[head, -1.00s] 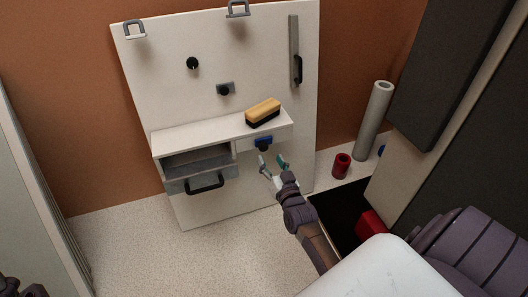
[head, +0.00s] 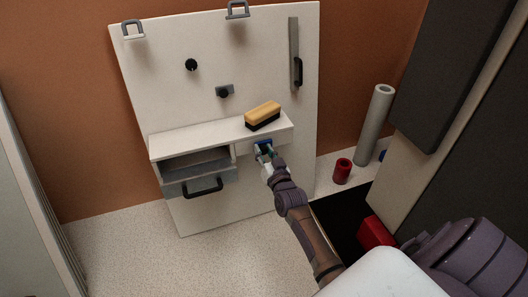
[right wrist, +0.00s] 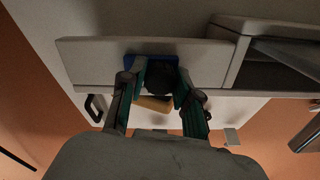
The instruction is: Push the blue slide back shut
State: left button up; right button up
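The blue slide (head: 263,142) is at the right end of the white shelf unit's front, below the sponge. In the right wrist view, the blue slide (right wrist: 137,60) shows as a blue plate with a dark round knob (right wrist: 160,76). My right gripper (head: 266,152) reaches up to it from below right. In the right wrist view, its two teal-padded fingers (right wrist: 160,80) stand on either side of the knob and appear closed on it. The fingers partly hide the slide, so how far it stands out is hard to tell. My left gripper is not in view.
A grey drawer (head: 203,184) with a black handle stands open left of the slide. A yellow and black sponge (head: 263,115) lies on the white shelf (head: 200,136) above. A red cylinder (head: 342,171) and a grey tube (head: 375,125) stand on the floor at right.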

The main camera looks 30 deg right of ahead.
grip_shut()
jog(key=shift+w+a+p, duration=0.25)
jog(key=shift+a+p, duration=0.2)
jog(key=shift+a, duration=0.65)
jog(key=shift+w+a+p, duration=0.25)
jog(key=shift+a+p, duration=0.15)
jog(key=shift+a, duration=0.65)
jog(key=o, duration=0.7)
grip_release()
jog(key=shift+a, duration=0.15)
send_near(247, 147)
jog(key=shift+a+v, duration=0.2)
jog(key=shift+v, duration=2.7)
